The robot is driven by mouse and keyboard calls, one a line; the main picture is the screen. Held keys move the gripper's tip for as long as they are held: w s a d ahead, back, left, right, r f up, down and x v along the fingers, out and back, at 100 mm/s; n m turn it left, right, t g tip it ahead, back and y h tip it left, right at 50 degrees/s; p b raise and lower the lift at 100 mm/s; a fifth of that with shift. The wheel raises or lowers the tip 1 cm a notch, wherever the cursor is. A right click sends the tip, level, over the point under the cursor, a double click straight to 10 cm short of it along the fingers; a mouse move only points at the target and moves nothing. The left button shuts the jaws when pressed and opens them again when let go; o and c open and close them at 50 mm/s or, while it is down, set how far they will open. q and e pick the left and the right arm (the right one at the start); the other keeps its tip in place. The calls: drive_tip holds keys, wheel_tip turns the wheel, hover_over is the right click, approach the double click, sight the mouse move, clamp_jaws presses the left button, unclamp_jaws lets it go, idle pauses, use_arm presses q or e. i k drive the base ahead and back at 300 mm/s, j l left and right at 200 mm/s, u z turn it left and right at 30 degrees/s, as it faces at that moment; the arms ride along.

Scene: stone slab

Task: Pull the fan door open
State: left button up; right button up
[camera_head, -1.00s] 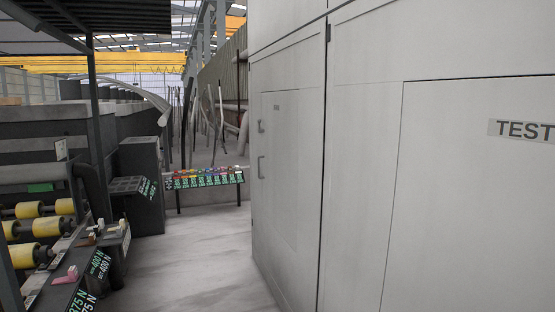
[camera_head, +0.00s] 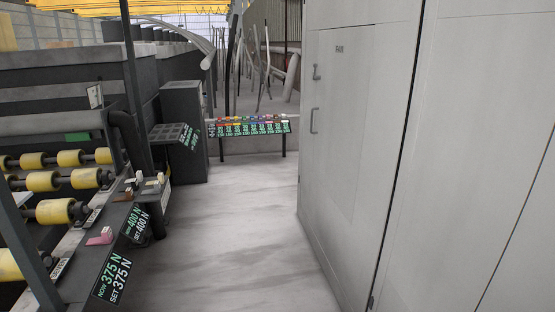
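A tall light grey cabinet (camera_head: 455,150) fills the right side of the head view. Its nearer-left face carries an inset door panel (camera_head: 345,130) with a small label near its top. Two small handles sit at this panel's left edge, an upper one (camera_head: 316,72) and a lower one (camera_head: 313,121). The panel looks closed, flush with the cabinet face. I cannot tell from its small label whether it is the fan door. Neither of my grippers shows in the head view.
A grey floor aisle (camera_head: 235,225) is clear ahead. On the left stand yellow rollers (camera_head: 55,211) and a console with displays reading 375 N (camera_head: 113,280) and 400 N. A dark grey box cabinet (camera_head: 183,130) and a table of coloured items (camera_head: 250,127) stand farther back.

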sight(345, 54)
drive_tip(key=i, duration=1.7)
